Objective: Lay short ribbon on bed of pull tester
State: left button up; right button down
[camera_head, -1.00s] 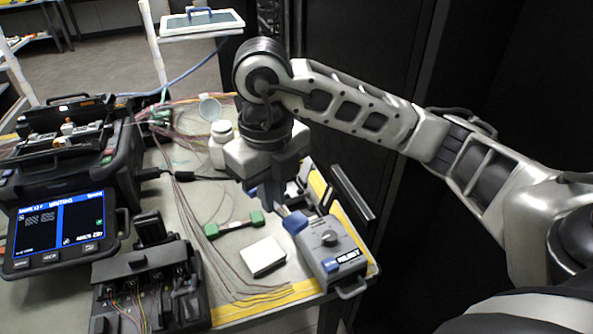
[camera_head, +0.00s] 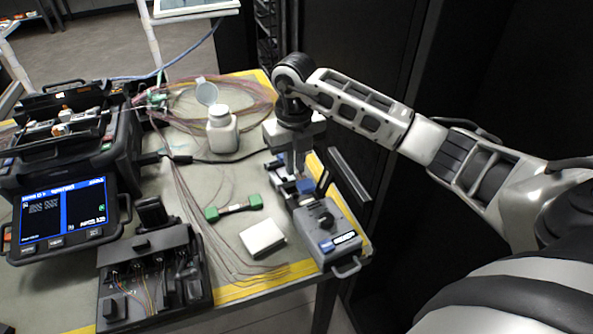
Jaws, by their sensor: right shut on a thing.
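The pull tester (camera_head: 322,222) is a grey box with a dial and blue parts, standing at the right edge of the table. Its bed (camera_head: 281,180) is at the far end, partly hidden by my gripper. My right gripper (camera_head: 298,178) points down just over the bed and is shut. The short ribbon between its fingers is too thin to make out, and I cannot tell whether it touches the bed. My left gripper is not in view.
A green-ended tool (camera_head: 234,208) and a white box (camera_head: 262,238) lie left of the tester. A white bottle (camera_head: 222,133) stands behind. The splicer (camera_head: 75,150) and a black fixture (camera_head: 152,272) are at left. Loose fibres cross the table.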

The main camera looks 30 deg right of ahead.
aim_at(297, 176)
jog(key=f, duration=0.3)
jog(key=w+d+f+p, duration=0.1)
jog(key=shift+f, duration=0.35)
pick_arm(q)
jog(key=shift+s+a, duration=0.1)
pick_arm(e)
jog(key=shift+f+b, duration=0.45)
jog(key=shift+f, duration=0.15)
jog(key=c, duration=1.5)
grip_release()
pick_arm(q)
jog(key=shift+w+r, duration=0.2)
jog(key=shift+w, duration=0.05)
